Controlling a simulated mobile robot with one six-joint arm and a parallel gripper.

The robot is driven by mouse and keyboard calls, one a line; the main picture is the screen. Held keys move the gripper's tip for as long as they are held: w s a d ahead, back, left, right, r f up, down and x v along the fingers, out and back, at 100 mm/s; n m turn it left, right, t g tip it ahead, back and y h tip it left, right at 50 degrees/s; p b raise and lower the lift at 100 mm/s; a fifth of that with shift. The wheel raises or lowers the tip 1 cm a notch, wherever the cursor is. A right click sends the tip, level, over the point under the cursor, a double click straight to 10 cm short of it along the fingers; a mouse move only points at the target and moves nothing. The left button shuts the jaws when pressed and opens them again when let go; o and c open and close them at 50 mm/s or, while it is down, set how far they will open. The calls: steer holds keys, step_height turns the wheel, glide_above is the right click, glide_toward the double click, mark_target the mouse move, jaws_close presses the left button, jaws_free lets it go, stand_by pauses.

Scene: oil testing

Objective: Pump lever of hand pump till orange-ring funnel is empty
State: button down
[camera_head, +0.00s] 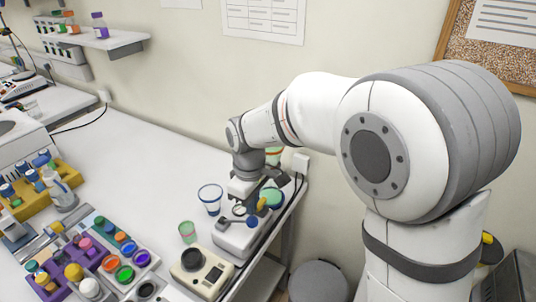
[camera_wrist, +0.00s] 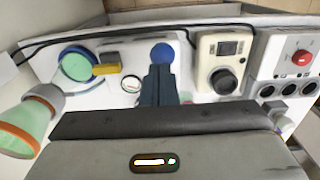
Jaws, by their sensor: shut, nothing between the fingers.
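The hand pump (camera_head: 236,236) is a white unit near the table's right end, with a round green part, a small dial and a yellow piece (camera_wrist: 108,68). A blue ball knob (camera_wrist: 162,54), which looks like the end of its lever, sits just beyond my fingertips. My gripper (camera_wrist: 160,70) is shut and empty, pointing down over the pump; I cannot tell whether it touches the knob. The orange-ring funnel (camera_wrist: 27,125) stands at the left in the wrist view, greenish inside; its liquid level is unclear. In the head view the funnel (camera_head: 273,155) is mostly hidden behind my arm.
A beige device with a dark knob (camera_head: 203,272) is in front. Racks of colored caps (camera_head: 110,250) fill the near left. The table's back middle is clear.

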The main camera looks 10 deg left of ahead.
steer(key=shift+r, duration=0.1)
step_height(320, 180, up, 6)
steer(key=p, duration=0.4)
stand_by(0.4)
steer(key=s+d+r+m+t, duration=0.1)
steer(key=s+d+r+m, duration=0.15)
steer(key=d, duration=0.45)
steer(key=s+d+r+m, duration=0.1)
steer(key=d+r+m, duration=0.15)
steer(key=d, duration=0.45)
steer(key=s+d+f+m+t+b, duration=0.2)
steer(key=s+d+m, duration=0.6)
steer(key=s+d, duration=0.3)
steer(key=shift+d+m, duration=0.3)
steer(key=shift+d, duration=0.2)
